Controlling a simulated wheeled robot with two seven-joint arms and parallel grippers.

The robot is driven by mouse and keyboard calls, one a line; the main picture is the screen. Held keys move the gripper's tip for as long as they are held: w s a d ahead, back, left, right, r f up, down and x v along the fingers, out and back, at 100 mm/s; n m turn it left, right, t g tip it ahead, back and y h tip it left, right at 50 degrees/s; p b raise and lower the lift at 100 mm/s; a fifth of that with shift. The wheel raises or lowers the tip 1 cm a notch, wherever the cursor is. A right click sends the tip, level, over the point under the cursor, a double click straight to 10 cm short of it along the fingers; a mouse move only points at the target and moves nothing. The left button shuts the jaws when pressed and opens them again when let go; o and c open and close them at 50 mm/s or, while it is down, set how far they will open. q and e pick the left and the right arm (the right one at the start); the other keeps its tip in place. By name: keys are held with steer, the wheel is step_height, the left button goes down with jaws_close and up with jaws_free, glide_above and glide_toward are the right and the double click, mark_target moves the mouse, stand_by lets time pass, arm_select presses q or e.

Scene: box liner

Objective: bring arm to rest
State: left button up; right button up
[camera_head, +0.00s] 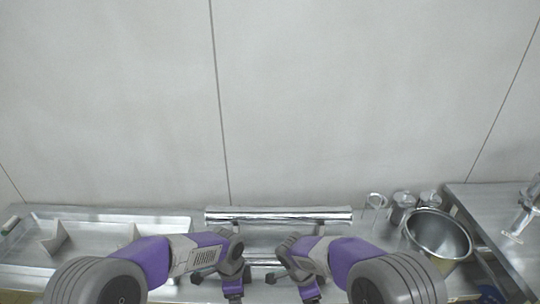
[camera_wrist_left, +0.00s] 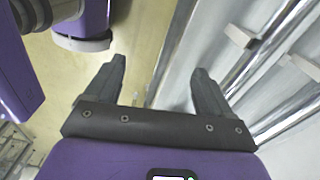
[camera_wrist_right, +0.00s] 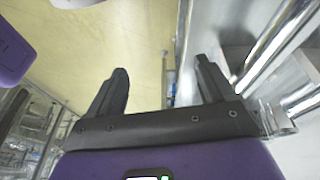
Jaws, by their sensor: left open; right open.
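Both my purple and grey arms are folded in at the front of the counter in the head view. My left gripper (camera_head: 217,274) is left of the middle. In the left wrist view my left gripper (camera_wrist_left: 160,80) has its two dark fingers apart with nothing between them. My right gripper (camera_head: 290,277) is just right of it in the head view, with a gap between the two. In the right wrist view my right gripper (camera_wrist_right: 162,85) has its fingers apart and empty, over the yellowish floor and the counter edge.
A metal bowl (camera_head: 438,235) and several small jars (camera_head: 403,200) stand at the right. A shallow metal tray (camera_head: 100,222) is at the left. A steel side table (camera_head: 490,200) is far right. A plain wall rises behind.

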arm_select(q)
steer(key=s+f+n+h, duration=0.1)
steer(key=s+f+n, duration=0.6)
steer(key=f+n, duration=0.2)
steer(key=s+f+n+h, duration=0.2)
steer(key=s+f+n, duration=0.6)
steer(key=f, duration=0.6)
steer(key=shift+a+n+t+h, duration=0.3)
steer(key=shift+n, duration=0.9)
arm_select(e)
steer(key=s+a+f+n+y, duration=0.1)
steer(key=s+f+n+y, duration=0.3)
steer(key=f, duration=0.6)
steer(key=s+a+f+n+y, duration=0.1)
steer(key=s+f+n+y, duration=0.2)
steer(key=s+f+n, duration=0.6)
step_height(320, 180, down, 2)
steer(key=shift+s+f+t+y, duration=0.25)
steer(key=shift+s+t+y, duration=0.15)
steer(key=shift+s, duration=0.45)
